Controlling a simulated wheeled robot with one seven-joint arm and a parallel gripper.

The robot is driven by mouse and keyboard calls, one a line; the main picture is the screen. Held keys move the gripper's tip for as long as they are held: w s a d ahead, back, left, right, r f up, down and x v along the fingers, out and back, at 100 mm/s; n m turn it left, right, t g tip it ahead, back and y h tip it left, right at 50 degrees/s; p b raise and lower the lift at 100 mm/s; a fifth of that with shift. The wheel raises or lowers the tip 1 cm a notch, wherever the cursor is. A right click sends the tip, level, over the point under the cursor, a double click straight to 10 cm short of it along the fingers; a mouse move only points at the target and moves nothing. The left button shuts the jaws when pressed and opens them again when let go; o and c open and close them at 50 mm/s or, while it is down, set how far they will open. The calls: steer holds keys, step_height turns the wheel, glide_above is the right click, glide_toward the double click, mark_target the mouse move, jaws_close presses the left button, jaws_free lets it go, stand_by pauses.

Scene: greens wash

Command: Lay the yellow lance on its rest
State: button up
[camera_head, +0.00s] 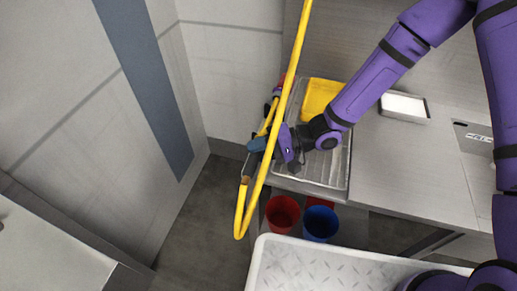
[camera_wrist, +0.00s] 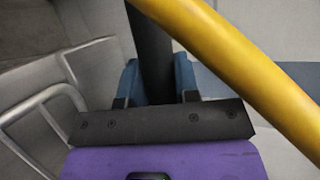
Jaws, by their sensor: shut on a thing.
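The yellow lance (camera_head: 267,125) is at the left end of the counter in the head view, with a dark grip section below its yellow part. My gripper (camera_head: 257,145) is shut on it. In the wrist view, a dark bar of the lance (camera_wrist: 153,45) passes between the blue fingers of my gripper (camera_wrist: 157,80). A yellow hose (camera_head: 291,75) runs down from the top, loops below the gripper and comes up to the lance's lower end. The hose (camera_wrist: 235,60) crosses close in front of the wrist camera. I cannot clearly make out the rest.
A ribbed drain tray (camera_head: 340,170) with a yellow item (camera_head: 318,97) lies on the counter right of my gripper. A white tray (camera_head: 404,106) is farther right. A red bucket (camera_head: 283,213) and blue bucket (camera_head: 320,223) stand below. Metal rails (camera_wrist: 40,100) show at the wrist view's left.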

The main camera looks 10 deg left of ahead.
steer(key=shift+s+d+f, duration=0.2)
steer(key=shift+f, duration=0.3)
steer(key=o, duration=0.7)
steer(key=shift+w+d+r, duration=0.1)
steer(key=shift+w+d, duration=0.15)
steer(key=shift+d, duration=0.15)
steer(key=v, duration=0.6)
steer(key=r+v, duration=0.1)
steer(key=v, duration=0.3)
steer(key=shift+a, duration=0.25)
steer(key=shift+w, duration=0.1)
